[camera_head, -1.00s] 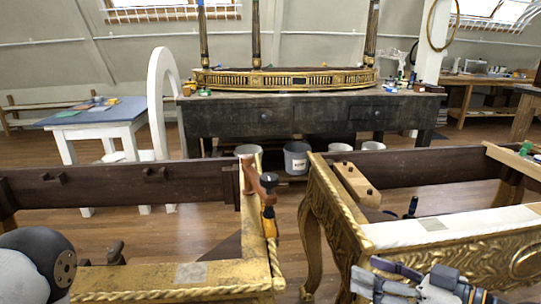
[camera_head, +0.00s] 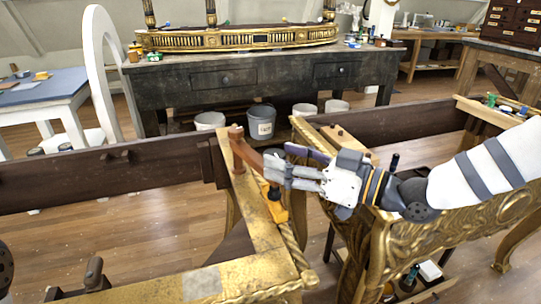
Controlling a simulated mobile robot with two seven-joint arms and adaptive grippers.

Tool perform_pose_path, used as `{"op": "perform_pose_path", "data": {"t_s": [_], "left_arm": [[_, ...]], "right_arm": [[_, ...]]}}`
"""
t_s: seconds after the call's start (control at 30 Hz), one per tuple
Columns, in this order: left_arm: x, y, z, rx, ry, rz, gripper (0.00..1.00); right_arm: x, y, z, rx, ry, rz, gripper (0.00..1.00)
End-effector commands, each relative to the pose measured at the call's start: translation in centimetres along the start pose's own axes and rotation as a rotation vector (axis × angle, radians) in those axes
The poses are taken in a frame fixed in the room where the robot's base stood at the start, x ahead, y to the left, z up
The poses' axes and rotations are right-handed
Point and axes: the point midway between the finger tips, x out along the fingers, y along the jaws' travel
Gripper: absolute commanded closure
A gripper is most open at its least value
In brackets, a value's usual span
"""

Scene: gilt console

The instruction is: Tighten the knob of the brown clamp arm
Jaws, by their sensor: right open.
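The brown clamp arm (camera_head: 249,154) sits on the end of the gilt console frame at the centre, slanting down to the right. An orange clamp part (camera_head: 276,209) is below it, against the frame. My right gripper (camera_head: 270,174) reaches in from the right, open, with its fingertips at the right end of the brown arm. The knob is mostly hidden behind the fingers, and I cannot tell whether they touch it. My left gripper is not in view.
The gilt console frame (camera_head: 245,272) fills the front, with a dark rail (camera_head: 105,173) to the left. A second carved gilt piece (camera_head: 440,240) stands under my right arm. A dark workbench (camera_head: 205,90) and grey bucket (camera_head: 261,121) stand behind. Wood floor shows between.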

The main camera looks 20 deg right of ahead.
Motion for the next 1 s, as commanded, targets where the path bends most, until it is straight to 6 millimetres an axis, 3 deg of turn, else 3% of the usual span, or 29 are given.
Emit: {"op": "perform_pose_path", "data": {"t_s": [0.2, 0.47, 0.6, 0.7, 1.0], "left_arm": [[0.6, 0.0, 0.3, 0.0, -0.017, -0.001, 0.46], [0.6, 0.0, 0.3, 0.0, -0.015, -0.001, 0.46], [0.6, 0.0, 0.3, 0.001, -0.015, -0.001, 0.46], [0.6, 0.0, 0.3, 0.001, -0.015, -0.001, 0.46], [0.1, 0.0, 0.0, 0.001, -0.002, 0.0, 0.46]], "right_arm": [[2.6, -0.1, -0.1, -0.002, 0.002, -0.001, 0.46], [2.8, 0.0, -0.4, -0.003, 0.004, 0.0, 0.46], [2.7, 0.0, -0.4, -0.003, 0.004, 0.0, 0.78], [2.7, 0.0, -0.3, -0.003, 0.004, 0.0, 0.95], [2.7, -0.1, -0.5, -0.003, 0.004, 0.03, 0.96]]}}
